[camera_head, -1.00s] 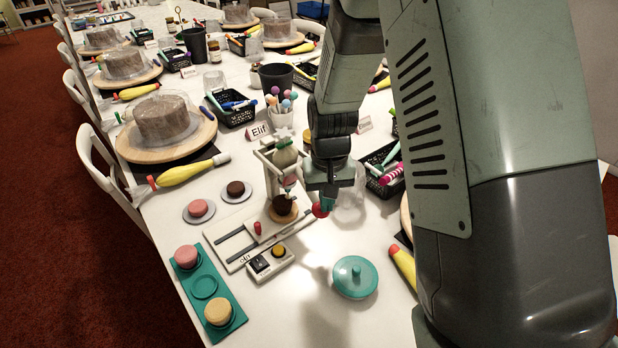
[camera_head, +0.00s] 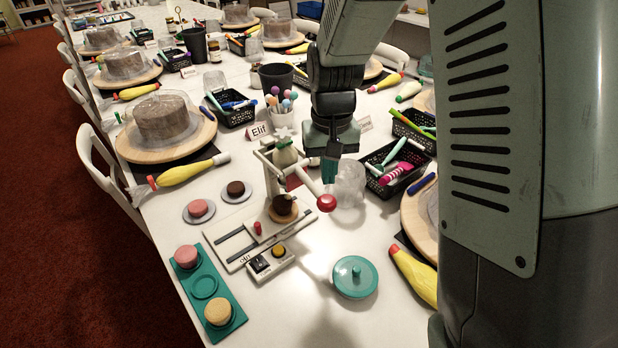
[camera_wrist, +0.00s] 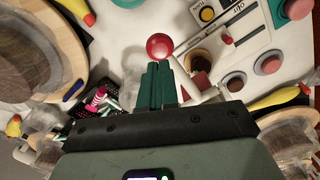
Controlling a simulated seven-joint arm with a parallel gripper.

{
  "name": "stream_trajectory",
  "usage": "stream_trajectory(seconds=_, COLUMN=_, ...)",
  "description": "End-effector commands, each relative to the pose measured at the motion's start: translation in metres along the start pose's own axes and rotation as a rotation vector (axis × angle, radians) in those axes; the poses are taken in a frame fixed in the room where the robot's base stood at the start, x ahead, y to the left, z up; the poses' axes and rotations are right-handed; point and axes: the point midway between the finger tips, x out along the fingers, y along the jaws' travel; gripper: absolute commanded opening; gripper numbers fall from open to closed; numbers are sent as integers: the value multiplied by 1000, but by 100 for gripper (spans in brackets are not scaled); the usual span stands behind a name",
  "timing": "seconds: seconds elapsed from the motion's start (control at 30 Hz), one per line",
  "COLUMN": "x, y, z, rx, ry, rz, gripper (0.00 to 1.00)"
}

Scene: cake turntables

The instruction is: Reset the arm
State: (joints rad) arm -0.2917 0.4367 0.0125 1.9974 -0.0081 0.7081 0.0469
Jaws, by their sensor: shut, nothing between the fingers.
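My gripper (camera_head: 330,168) hangs over the table, just right of a small press-like stand (camera_head: 268,160) with a lever ending in a red ball (camera_head: 326,202). In the wrist view its green fingers (camera_wrist: 160,72) are together and hold nothing, with the red ball (camera_wrist: 159,46) just beyond the tips. A brown cupcake-like piece (camera_head: 283,206) sits on a small round base under the stand. Whether the fingertips touch the lever cannot be told.
A clear dome (camera_head: 348,184) stands close to the gripper, with a black basket of pens (camera_head: 397,168) to its right. A teal lidded disc (camera_head: 355,277), a switch box (camera_head: 270,263) and a teal tray (camera_head: 204,284) lie in front. Decorating bags and turntables line the table.

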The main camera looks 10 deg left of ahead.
Motion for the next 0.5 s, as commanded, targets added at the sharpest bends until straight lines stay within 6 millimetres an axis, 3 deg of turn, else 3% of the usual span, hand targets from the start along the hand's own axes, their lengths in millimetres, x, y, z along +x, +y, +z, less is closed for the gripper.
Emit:
stream_trajectory(seconds=0.4, x=-9, y=0, z=0, rx=1, ry=2, rz=0, gripper=0)
stream_trajectory(seconds=0.5, x=-22, y=5, z=4, rx=9, ry=21, rz=0, gripper=0)
